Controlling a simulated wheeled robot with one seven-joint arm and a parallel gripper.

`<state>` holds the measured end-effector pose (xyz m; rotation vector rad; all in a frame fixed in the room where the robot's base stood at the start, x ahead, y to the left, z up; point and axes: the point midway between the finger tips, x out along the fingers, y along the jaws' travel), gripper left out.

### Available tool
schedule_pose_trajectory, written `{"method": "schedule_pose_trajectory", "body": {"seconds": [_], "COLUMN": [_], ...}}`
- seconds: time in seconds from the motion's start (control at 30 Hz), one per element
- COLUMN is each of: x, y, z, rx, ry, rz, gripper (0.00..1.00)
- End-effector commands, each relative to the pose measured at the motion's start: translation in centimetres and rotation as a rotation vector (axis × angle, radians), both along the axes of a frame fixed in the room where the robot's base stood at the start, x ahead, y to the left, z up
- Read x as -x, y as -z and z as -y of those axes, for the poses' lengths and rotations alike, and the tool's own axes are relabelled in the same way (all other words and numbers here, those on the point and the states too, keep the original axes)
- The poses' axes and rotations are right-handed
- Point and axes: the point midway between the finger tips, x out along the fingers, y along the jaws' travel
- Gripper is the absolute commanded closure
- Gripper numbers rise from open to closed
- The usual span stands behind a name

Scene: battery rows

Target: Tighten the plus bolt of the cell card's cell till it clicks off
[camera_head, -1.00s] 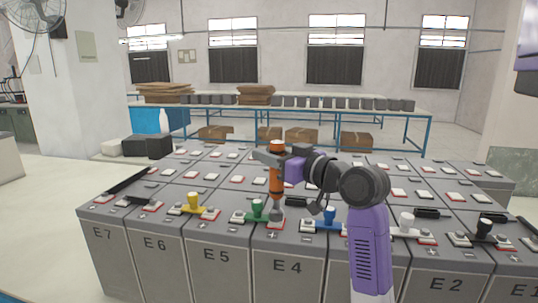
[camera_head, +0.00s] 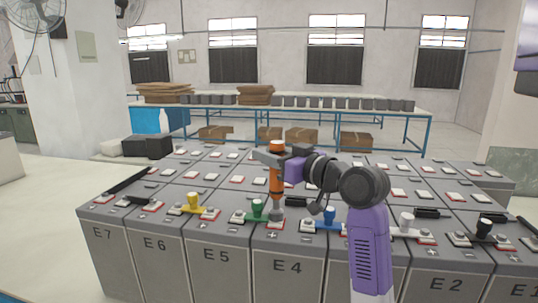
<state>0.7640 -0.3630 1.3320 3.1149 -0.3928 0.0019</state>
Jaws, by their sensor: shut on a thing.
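My gripper (camera_head: 277,160) is shut on an upright orange-handled tool (camera_head: 276,181). The tool's grey lower end (camera_head: 276,213) stands over the left front terminal of cell E4 (camera_head: 287,267), by the plus mark and a red-edged pad (camera_head: 266,226). The tool end hides the bolt there, so I cannot tell how it is seated. A green-capped part (camera_head: 257,210) sits just left of the tool, and a blue-capped part (camera_head: 328,219) sits to its right. No cell card is readable in this view.
Cells E7, E6 and E5 (camera_head: 217,257) stand to the left, E2 (camera_head: 446,284) to the right. A yellow-capped part (camera_head: 193,202), a white-capped one (camera_head: 406,220) and a black-capped one (camera_head: 484,229) rise from the cell tops. A blue-framed table (camera_head: 300,108) stands behind.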

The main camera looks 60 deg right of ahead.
Motion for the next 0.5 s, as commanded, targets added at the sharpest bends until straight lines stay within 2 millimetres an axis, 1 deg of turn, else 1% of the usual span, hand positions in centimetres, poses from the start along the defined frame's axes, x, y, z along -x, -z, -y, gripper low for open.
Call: {"method": "schedule_pose_trajectory", "body": {"seconds": [0.03, 0.27, 0.5], "x": [-0.1, -0.1, -0.1], "y": [0.5, 0.5, -0.5], "z": [0.0, 0.0, 0.0], "rx": [-0.007, -0.007, -0.006], "ry": [-0.001, -0.001, 0.000], "rz": [-0.010, -0.011, -0.009], "gripper": [1.00, 1.00, 1.00]}}
